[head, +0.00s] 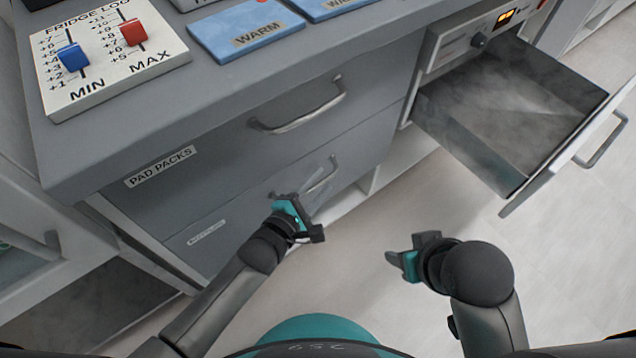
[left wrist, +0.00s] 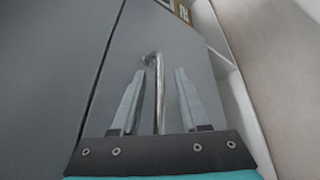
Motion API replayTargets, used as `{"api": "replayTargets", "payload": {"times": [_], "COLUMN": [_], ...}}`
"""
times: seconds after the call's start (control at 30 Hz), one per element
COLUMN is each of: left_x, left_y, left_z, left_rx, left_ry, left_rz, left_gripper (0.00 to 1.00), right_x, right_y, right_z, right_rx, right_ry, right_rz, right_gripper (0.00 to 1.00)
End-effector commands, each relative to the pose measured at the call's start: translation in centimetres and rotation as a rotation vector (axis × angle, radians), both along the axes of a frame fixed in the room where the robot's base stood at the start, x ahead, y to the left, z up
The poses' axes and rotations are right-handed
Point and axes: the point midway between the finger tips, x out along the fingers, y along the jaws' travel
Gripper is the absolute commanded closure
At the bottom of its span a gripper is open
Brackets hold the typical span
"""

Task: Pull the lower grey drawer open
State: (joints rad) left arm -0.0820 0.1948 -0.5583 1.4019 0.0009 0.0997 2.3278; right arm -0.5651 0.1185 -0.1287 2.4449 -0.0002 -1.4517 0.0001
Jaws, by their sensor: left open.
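The lower grey drawer (head: 238,218) is shut, its front flush under the upper drawer marked PAD PACKS. Its bar handle (head: 325,180) is partly hidden by my left gripper (head: 297,211) in the head view. In the left wrist view the handle (left wrist: 160,95) runs between the two open fingers of the left gripper (left wrist: 157,95), with a gap to each finger. The left gripper is not closed on it. My right gripper (head: 408,250) is apart from the drawer, over the floor; its finger gap is unclear.
The upper drawer (head: 245,130) is shut. At right, a deep metal drawer (head: 520,110) stands open with vapour inside, jutting over the floor. The counter above holds a slider panel (head: 105,60) and a blue WARM pad (head: 245,33). Floor is clear between my arms.

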Motion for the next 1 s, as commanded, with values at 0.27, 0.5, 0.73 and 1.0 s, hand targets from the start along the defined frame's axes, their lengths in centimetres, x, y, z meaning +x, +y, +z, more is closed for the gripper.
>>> {"api": "replayTargets", "payload": {"times": [0.27,0.5,0.73,1.0], "left_x": [-0.01,-0.02,-0.03,-0.04], "left_y": [-0.01,0.00,0.01,0.01], "left_z": [0.02,0.01,0.00,-0.01], "left_rx": [0.000,0.000,0.000,-0.001], "left_ry": [0.000,0.000,0.000,0.001], "left_rz": [0.000,0.000,0.000,0.000], "left_gripper": [0.76,1.00,1.00,1.00], "right_x": [0.00,0.01,0.03,0.03], "right_y": [-0.02,-0.03,-0.02,-0.01], "right_z": [0.00,0.00,0.00,-0.01], "right_rx": [-0.001,-0.001,-0.001,0.000], "right_ry": [0.000,0.000,-0.001,-0.001], "right_rz": [0.000,0.000,0.000,0.000], "right_gripper": [0.50,0.50,0.50,0.50]}}
